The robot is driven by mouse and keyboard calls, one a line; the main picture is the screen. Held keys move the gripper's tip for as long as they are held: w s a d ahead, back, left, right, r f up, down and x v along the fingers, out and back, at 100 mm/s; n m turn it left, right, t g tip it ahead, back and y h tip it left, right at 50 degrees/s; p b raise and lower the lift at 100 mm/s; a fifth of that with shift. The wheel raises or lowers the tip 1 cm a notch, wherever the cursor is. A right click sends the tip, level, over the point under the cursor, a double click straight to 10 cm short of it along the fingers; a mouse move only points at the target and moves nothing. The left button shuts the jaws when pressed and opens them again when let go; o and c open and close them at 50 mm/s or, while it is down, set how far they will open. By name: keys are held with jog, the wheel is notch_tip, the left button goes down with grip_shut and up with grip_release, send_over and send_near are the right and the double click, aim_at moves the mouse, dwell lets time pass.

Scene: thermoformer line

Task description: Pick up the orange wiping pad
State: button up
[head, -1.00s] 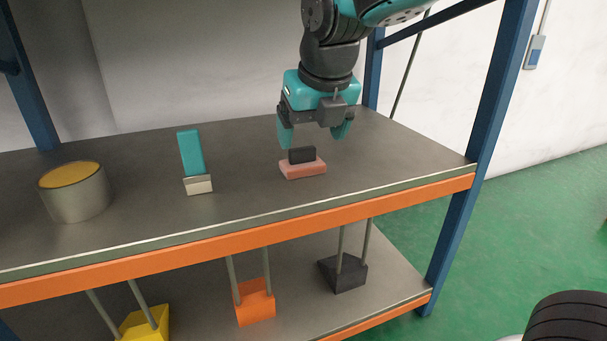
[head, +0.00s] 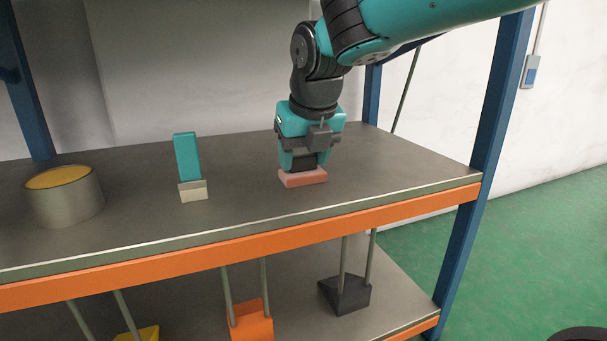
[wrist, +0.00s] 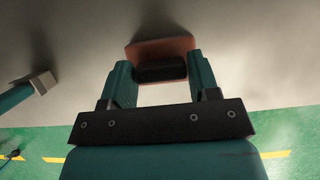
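The orange wiping pad (head: 303,179) lies flat on the upper shelf, a salmon-orange block with a black grip block (head: 303,163) on top. My gripper (head: 304,163) points down over it, with one teal finger on each side of the black grip. In the wrist view, the two fingertips (wrist: 160,71) meet the ends of the black grip with no clear gap, and the pad (wrist: 155,47) shows beyond it. My gripper looks shut on the grip. The pad still appears to rest on the shelf.
A teal-handled tool with a cream block (head: 192,190) stands left of the pad. A metal tin with a yellow top (head: 65,200) is farther left. The lower shelf holds yellow, orange (head: 250,326) and dark grey (head: 345,295) blocks with rods. A blue post (head: 487,130) rises at right.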

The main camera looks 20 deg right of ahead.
aim_at(303, 156)
jog(key=c, duration=0.4)
notch_tip(303, 156, up, 4)
jog(key=p, duration=0.4)
jog(key=shift+f, duration=0.2)
jog(key=shift+s+r+p, duration=0.25)
jog(key=shift+s+p, duration=0.05)
jog(key=shift+s+f+p, duration=0.15)
jog(key=shift+s+p, duration=1.6)
jog(key=shift+s, duration=2.6)
jog(key=shift+s+f+p, duration=0.15)
jog(key=shift+s+p, duration=1.55)
jog(key=shift+s, duration=2.65)
